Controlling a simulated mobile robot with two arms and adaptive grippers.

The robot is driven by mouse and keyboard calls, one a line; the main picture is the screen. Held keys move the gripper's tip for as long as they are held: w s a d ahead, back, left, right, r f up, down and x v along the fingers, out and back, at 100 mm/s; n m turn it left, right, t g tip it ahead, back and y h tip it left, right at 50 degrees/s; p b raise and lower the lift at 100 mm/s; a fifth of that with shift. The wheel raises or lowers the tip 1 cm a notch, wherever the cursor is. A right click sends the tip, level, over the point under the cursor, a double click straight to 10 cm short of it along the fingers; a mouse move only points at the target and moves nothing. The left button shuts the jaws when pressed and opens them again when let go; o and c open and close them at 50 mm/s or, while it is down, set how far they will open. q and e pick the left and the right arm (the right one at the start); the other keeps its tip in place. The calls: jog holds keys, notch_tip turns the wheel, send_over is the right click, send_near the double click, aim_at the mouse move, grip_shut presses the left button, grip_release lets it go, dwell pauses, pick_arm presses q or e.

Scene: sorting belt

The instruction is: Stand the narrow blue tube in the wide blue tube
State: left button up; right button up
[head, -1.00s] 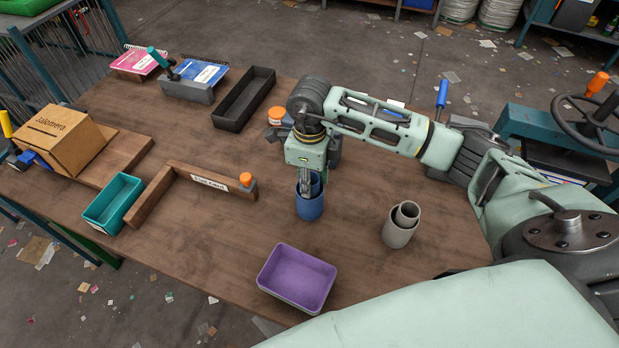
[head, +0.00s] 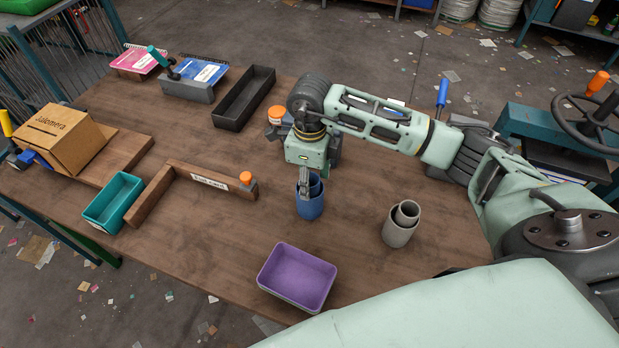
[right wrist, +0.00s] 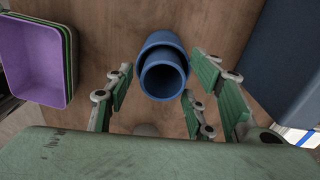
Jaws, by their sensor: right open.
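The wide blue tube (head: 310,211) stands upright on the table, below my right gripper (head: 304,190). The narrow blue tube (head: 316,184) stands inside it, its top above the wide rim. In the right wrist view the narrow tube (right wrist: 163,80) shows as a ring within the wide tube (right wrist: 162,39). There my right gripper (right wrist: 160,88) is open, its fingers apart on either side of the tubes, not clasping them. In the head view the fingers partly hide the tubes. My left gripper is not in view.
A grey pair of nested tubes (head: 401,226) stands to the right. A purple tray (head: 297,296) lies at the front edge. A wooden corner rail (head: 200,180) and a teal tray (head: 113,203) are at left. A black tray (head: 244,97) lies farther back. Table around the blue tubes is clear.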

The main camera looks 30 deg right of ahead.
notch_tip(320, 180, up, 12)
jog(key=b, duration=0.3)
jog(key=shift+w+d+f, duration=0.1)
dwell(0.3)
